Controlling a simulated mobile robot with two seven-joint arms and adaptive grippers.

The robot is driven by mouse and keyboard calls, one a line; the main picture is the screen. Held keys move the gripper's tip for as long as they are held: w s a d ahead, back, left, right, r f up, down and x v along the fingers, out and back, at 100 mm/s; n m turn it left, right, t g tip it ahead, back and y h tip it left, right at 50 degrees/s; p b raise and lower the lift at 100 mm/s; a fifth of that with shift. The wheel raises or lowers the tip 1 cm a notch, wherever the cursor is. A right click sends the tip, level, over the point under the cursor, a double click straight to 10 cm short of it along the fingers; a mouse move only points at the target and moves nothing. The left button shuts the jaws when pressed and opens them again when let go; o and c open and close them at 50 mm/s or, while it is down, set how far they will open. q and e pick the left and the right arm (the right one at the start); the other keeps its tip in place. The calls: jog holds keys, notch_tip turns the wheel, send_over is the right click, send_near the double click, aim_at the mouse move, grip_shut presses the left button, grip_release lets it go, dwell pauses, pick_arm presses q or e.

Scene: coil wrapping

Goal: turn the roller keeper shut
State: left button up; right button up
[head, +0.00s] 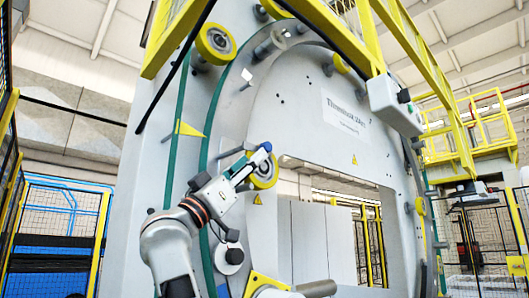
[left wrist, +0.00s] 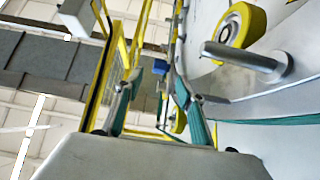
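My left gripper (head: 252,164) reaches up from the lower left, in front of a yellow-rimmed roller (head: 265,171) on the grey machine's face. A small blue part (head: 266,147) shows at its fingertips in the head view; I cannot tell for sure whether it is the roller keeper. In the left wrist view my left gripper (left wrist: 157,90) has its two teal-padded fingers apart. A small blue piece (left wrist: 160,72) shows in the gap between them, and I cannot tell whether it is touched. My right gripper is out of view.
The large grey ring-shaped machine (head: 300,110) fills the middle. Another yellow roller (head: 215,43) sits higher up; a yellow roller (left wrist: 236,25) and metal cylinder (left wrist: 240,58) show at the wrist view's upper right. A grey box (head: 396,106) hangs from yellow framing at right. Fences stand both sides.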

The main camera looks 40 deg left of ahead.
aim_at(265, 145)
pick_arm(q)
jog(key=p+x, duration=0.2)
jog(key=x, duration=0.4)
jog(key=shift+w+a+r+p, duration=0.1)
jog(key=shift+w+r+p, duration=0.05)
jog(key=shift+r+p, duration=0.25)
jog(key=shift+w+r, duration=0.2)
jog(key=shift+r, duration=0.05)
jog(key=shift+w+r, duration=0.15)
jog(key=shift+w, duration=0.1)
grip_shut()
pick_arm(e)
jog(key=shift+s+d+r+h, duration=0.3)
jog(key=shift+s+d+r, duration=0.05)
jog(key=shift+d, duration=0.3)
